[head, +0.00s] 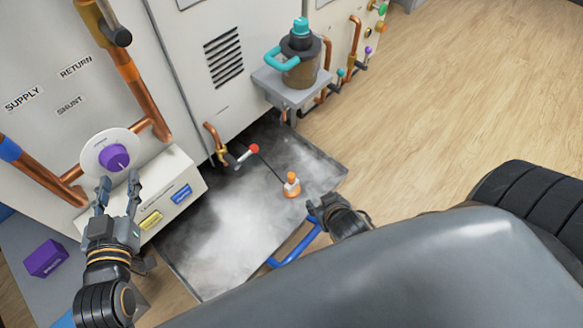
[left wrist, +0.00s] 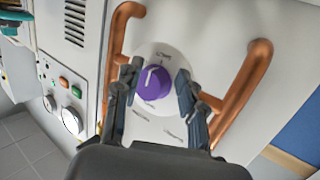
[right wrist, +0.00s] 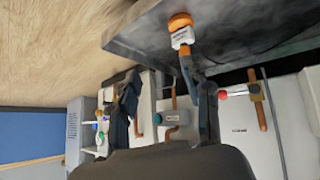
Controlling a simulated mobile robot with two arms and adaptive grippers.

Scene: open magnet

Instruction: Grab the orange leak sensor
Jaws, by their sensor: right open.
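The orange leak sensor (head: 291,187) with a white band stands on the dark grey, dusty tray (head: 325,172) on the floor. It also shows at the top of the right wrist view (right wrist: 181,32), beyond my fingertips and nearer the right-hand finger. My right gripper (head: 318,207) is open and empty, just right of and below the sensor in the head view; much of it is hidden by my body. My left gripper (head: 119,180) is open at the purple knob (head: 114,157). Its fingers flank the knob in the left wrist view (left wrist: 153,84); contact is unclear.
A red-tipped valve lever (head: 248,151) sticks out left of the sensor, and a thin black cable runs towards the sensor. A blue handle (head: 296,245) lies at the tray's near edge. A teal-topped canister (head: 299,58) stands on a bracket behind. Wooden floor (head: 430,110) is clear at right.

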